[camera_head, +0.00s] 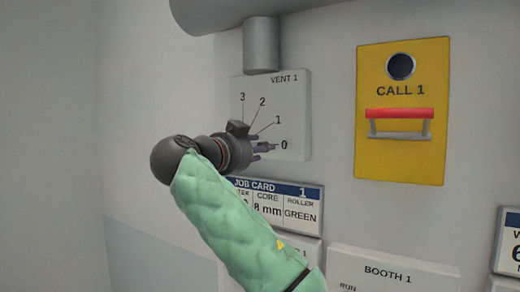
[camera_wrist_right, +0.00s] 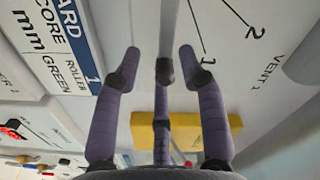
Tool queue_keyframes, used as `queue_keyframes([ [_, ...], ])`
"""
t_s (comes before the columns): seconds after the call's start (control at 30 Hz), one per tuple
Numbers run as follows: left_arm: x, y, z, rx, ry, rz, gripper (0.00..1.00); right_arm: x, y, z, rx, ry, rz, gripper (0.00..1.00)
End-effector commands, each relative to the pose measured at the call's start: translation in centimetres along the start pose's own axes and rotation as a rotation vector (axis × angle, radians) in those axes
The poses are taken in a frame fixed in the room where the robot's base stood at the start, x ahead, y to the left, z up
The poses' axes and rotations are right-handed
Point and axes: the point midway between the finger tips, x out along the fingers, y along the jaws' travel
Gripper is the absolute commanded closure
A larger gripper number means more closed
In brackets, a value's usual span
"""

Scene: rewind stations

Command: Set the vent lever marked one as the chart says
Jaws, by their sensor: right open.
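The white vent panel (camera_head: 291,88), marked VENT 1 with positions 0 to 3, is on the wall. My right gripper (camera_head: 268,146) is at its lower part by the 0 and 1 marks and covers much of the lever in the head view. In the right wrist view, the grey lever bar (camera_wrist_right: 169,28) runs down between the spread purple fingers of my right gripper (camera_wrist_right: 160,68). The gripper is open; I cannot tell whether a finger touches the lever. The lever's exact setting is hidden. I see no vent chart that I can read. My left gripper is out of view.
A job card (camera_head: 304,206) below the panel reads core 8 mm, roller green. A yellow CALL 1 box (camera_head: 400,160) with a red-topped handle is to the right. A BOOTH 1 panel (camera_head: 400,276) is below. A grey pipe (camera_head: 261,46) comes down above the vent panel. Bare wall lies left.

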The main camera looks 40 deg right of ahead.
Motion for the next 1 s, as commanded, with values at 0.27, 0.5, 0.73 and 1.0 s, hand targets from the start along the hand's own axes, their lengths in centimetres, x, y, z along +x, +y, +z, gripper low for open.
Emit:
queue_keyframes([
  [0.27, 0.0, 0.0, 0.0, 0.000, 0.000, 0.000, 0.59, -5.6, -0.1, 0.2, -0.001, -0.004, -0.003, 0.59],
  [0.5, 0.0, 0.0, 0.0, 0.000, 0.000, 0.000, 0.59, -9.2, 0.0, 0.3, -0.002, -0.003, -0.001, 0.59],
  [0.73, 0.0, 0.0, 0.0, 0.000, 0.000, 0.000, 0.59, -10.5, 0.0, 0.3, -0.003, -0.001, 0.001, 0.59],
  [1.0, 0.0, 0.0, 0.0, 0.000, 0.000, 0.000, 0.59, -10.5, 0.0, 0.3, -0.004, -0.001, 0.001, 0.59],
])
